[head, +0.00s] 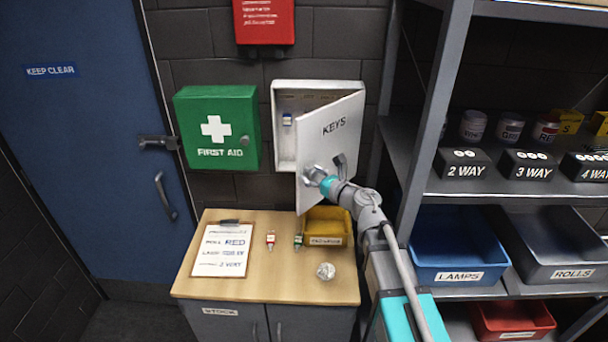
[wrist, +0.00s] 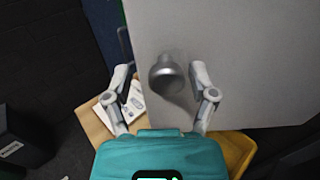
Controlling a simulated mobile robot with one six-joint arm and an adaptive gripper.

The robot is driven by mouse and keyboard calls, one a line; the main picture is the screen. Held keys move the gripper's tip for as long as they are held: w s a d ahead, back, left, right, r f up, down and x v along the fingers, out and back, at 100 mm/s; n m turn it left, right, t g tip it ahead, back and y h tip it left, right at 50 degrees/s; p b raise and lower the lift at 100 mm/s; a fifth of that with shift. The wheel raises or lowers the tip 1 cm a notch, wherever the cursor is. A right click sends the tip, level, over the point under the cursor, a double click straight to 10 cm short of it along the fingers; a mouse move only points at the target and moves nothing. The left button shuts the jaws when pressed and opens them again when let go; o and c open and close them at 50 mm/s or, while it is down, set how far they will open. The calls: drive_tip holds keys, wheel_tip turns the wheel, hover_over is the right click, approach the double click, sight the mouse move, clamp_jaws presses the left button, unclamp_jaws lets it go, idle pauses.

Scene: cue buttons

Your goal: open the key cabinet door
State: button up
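The white key cabinet (head: 287,148) hangs on the dark brick wall, with a few hooks and a blue-tagged key inside. Its door (head: 345,120), marked KEYS, stands ajar, hinged on the right and swung outward. A round grey knob (wrist: 167,75) sticks out of the door near its free edge. My gripper (head: 325,176) is at the knob, low on the door. In the wrist view my gripper (wrist: 161,72) has its fingers spread wide, one on each side of the knob with gaps between.
A green first aid box (head: 217,128) hangs left of the cabinet. A grey shelf unit (head: 432,110) stands close on the right.

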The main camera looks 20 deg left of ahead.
drive_tip(key=shift+d, duration=0.15)
drive_tip(key=shift+d, duration=0.2)
drive_tip(key=v, duration=0.7)
drive_tip(key=shift+s, duration=0.25)
drive_tip(key=shift+c, duration=0.2)
